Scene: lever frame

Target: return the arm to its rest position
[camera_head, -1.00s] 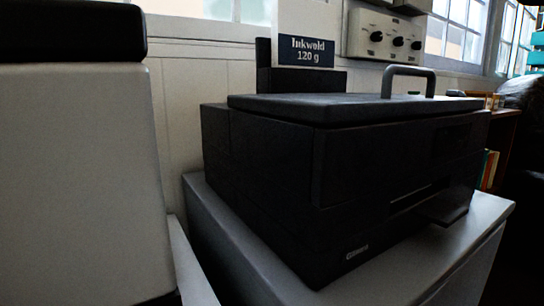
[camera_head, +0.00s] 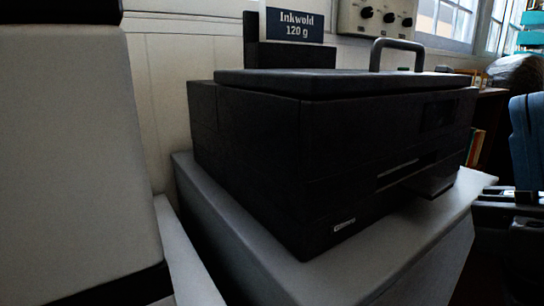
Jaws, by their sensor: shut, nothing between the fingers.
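My gripper (camera_head: 484,205) shows at the right edge, dark grey, with its fingers pointing left. It is shut and empty. It is beside the right front corner of the grey cabinet; whether it touches the cabinet cannot be told. A blue part of my arm (camera_head: 527,140) rises above it and is cut off by the picture's edge. A black printer (camera_head: 250,165) stands on the cabinet to the left, apart from the gripper. Its flat lid (camera_head: 340,84) lies down, with a grey bar handle (camera_head: 398,44) on top.
The grey cabinet (camera_head: 385,270) has a bare strip of top in front of the printer. A sign reading "Inkwold 120 g" (camera_head: 294,25) stands behind it. A control box with knobs (camera_head: 375,15) is on the wall. Shelves with books (camera_head: 475,147) stand at the back right.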

